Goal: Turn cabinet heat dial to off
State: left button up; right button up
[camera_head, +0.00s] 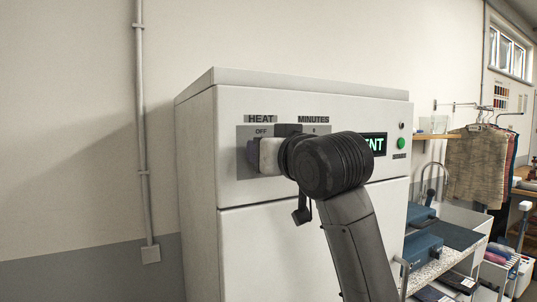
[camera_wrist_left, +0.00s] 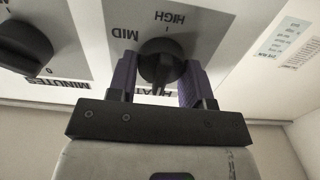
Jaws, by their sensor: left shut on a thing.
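The white heat cabinet (camera_head: 195,180) stands in the middle of the head view, with a grey panel labelled HEAT and MINUTES. In the left wrist view, which sees the panel upside down, the black heat dial (camera_wrist_left: 160,62) sits between the two purple fingers of my left gripper (camera_wrist_left: 158,80). The gripper is shut on the dial. MID and HIGH show beside it; the OFF mark is hidden there but shows in the head view. I cannot tell the exact pointer setting. In the head view my left gripper (camera_head: 254,155) and wrist cover the dial. My right gripper is not in view.
The black minutes dial (camera_wrist_left: 25,45) is close beside the heat dial. A partly covered green display (camera_head: 376,144) and a green button (camera_head: 401,143) are farther right on the cabinet. Shelves with blue boxes (camera_head: 422,248) and hanging clothes (camera_head: 475,160) stand to the right.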

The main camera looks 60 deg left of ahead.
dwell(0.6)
pick_arm(q)
jog(key=o, duration=0.9)
jog(key=d, duration=1.3)
jog(key=shift+d, duration=0.4)
jog(key=shift+w, duration=0.1)
